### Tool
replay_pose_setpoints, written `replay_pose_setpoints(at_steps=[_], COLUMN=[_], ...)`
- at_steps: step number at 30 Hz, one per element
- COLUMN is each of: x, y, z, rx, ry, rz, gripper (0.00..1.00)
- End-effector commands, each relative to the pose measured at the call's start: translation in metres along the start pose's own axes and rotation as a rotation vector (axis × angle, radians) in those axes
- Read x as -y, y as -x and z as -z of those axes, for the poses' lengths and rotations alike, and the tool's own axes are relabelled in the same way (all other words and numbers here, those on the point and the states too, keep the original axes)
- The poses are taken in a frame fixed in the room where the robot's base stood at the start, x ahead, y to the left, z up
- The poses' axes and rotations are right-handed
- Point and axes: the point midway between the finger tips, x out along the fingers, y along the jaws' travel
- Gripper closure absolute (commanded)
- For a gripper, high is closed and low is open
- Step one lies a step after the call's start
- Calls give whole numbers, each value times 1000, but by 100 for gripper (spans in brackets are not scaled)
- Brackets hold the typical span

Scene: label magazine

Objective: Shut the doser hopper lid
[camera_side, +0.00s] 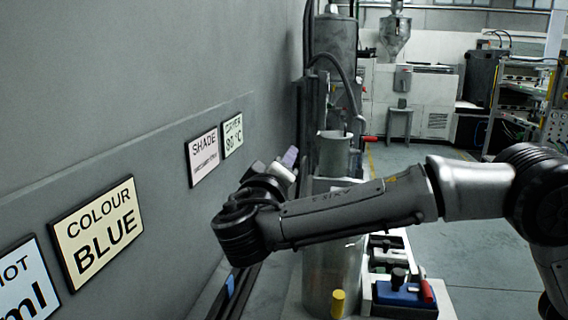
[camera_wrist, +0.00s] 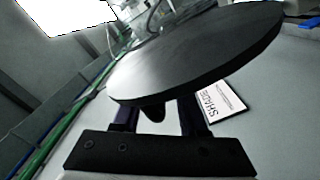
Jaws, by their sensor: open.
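A large dark round disc, which looks like the hopper lid (camera_wrist: 200,50), fills the upper middle of the wrist view. A short dark knob (camera_wrist: 153,111) shows below its near edge, between the two fingers of my gripper (camera_wrist: 160,118). The fingers are apart, and their far ends are hidden by the disc. I cannot tell whether they touch it. In the side view my gripper (camera_side: 290,157) points up and right, left of a grey open-topped cylinder (camera_side: 333,155) that may be the hopper. I cannot make out the lid in the side view.
A tall grey column (camera_side: 335,50) with hoses stands behind the cylinder. A red handle (camera_side: 369,139) sticks out to its right. Wall signs, including COLOUR BLUE (camera_side: 97,232) and SHADE (camera_side: 203,157), line the left. A blue box (camera_side: 403,293) sits low at the front.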

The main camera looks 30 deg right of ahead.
Motion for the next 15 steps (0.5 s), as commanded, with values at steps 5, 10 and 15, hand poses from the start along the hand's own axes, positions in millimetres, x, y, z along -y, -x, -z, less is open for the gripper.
replay_pose_setpoints(at_steps=[5,10,15], x=[0,0,0], y=[-5,-5,-5], z=[0,0,0], rx=[0,0,0], ry=[1,1,1], rz=[0,0,0], gripper=[58,58,83])
